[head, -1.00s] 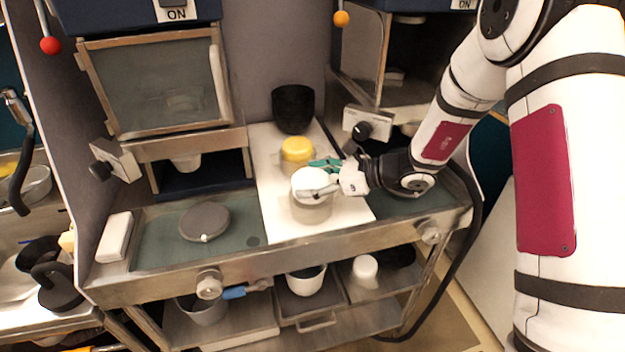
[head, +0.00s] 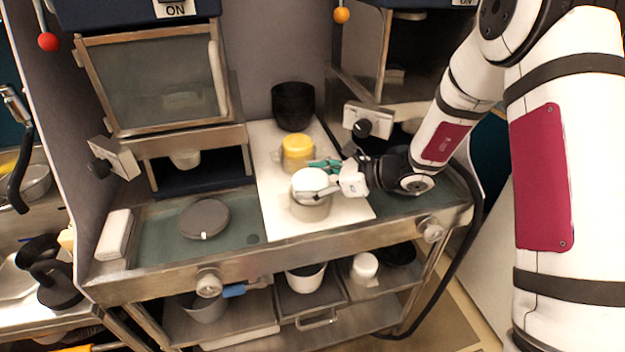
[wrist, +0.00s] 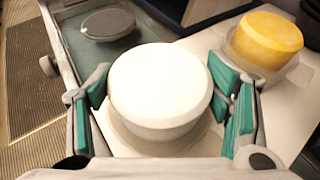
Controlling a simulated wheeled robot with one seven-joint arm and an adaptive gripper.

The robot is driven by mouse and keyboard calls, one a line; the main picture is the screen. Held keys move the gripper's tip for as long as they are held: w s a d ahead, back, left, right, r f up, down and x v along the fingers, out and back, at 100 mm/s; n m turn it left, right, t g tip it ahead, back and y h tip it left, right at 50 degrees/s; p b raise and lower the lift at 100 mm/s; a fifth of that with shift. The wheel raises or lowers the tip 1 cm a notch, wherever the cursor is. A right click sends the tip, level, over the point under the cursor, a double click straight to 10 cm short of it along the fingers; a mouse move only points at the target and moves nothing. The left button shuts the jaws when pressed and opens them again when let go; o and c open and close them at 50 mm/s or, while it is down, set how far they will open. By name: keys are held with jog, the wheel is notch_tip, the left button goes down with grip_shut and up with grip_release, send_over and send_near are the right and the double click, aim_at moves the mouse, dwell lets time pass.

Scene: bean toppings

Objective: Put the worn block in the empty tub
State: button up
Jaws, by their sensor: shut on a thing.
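A white round block (head: 310,180), which I take to be the worn block, is between the green-padded fingers of my gripper (head: 325,181). In the wrist view the block (wrist: 160,85) fills the gap between the fingers (wrist: 158,90). Directly below it is a pale translucent tub (head: 311,208), standing on the white board; its rim shows around the block's lower edge in the wrist view (wrist: 130,143). I cannot tell whether the block touches the tub, and the tub's inside is hidden. A second tub (head: 278,157) behind holds a yellow round block (head: 297,147).
The white board (head: 345,212) lies on the metal counter. A black cup (head: 293,105) stands at its back end. A grey disc (head: 204,218) and a white bar (head: 115,233) lie left. A knobbed unit (head: 362,124) is close behind my gripper.

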jog(key=shift+f, duration=0.2)
dwell(0.3)
jog(key=o, duration=1.5)
jog(key=shift+c, duration=0.2)
jog(key=v, duration=1.2)
jog(key=shift+f, duration=0.1)
